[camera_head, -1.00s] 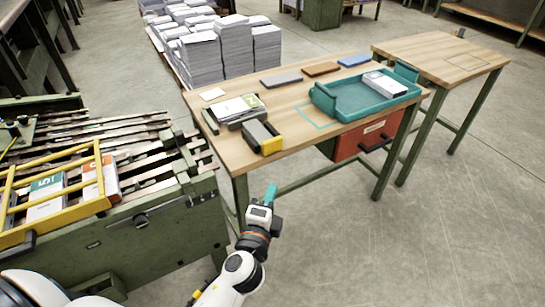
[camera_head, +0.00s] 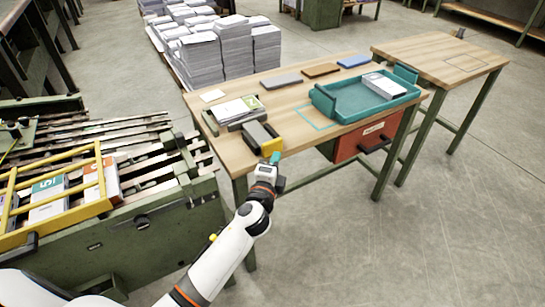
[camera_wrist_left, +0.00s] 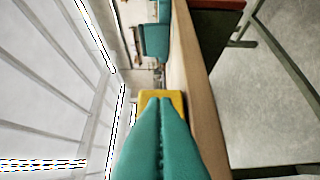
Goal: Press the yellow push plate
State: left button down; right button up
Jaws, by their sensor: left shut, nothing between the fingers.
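The yellow push plate (camera_head: 271,147) is on the front end of a dark grey block-like device (camera_head: 254,134) at the near left part of the wooden table (camera_head: 295,130). My left gripper (camera_head: 275,158) has teal fingers and is shut and empty, right at the plate's near face. In the left wrist view the plate (camera_wrist_left: 176,97) shows just beyond the closed fingertips (camera_wrist_left: 160,101), which cover part of it. I cannot tell whether the tips touch it. My right gripper is not in view.
A stack of printed sheets (camera_head: 238,108) lies behind the device. A teal tray (camera_head: 347,112) stands to the right, above a red drawer (camera_head: 362,139). A green machine with a yellow frame (camera_head: 108,202) stands at the left. The floor right of the table is clear.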

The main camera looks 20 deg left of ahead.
pick_arm(q)
jog(key=shift+w+a, duration=0.35)
jog(key=shift+a, duration=0.1)
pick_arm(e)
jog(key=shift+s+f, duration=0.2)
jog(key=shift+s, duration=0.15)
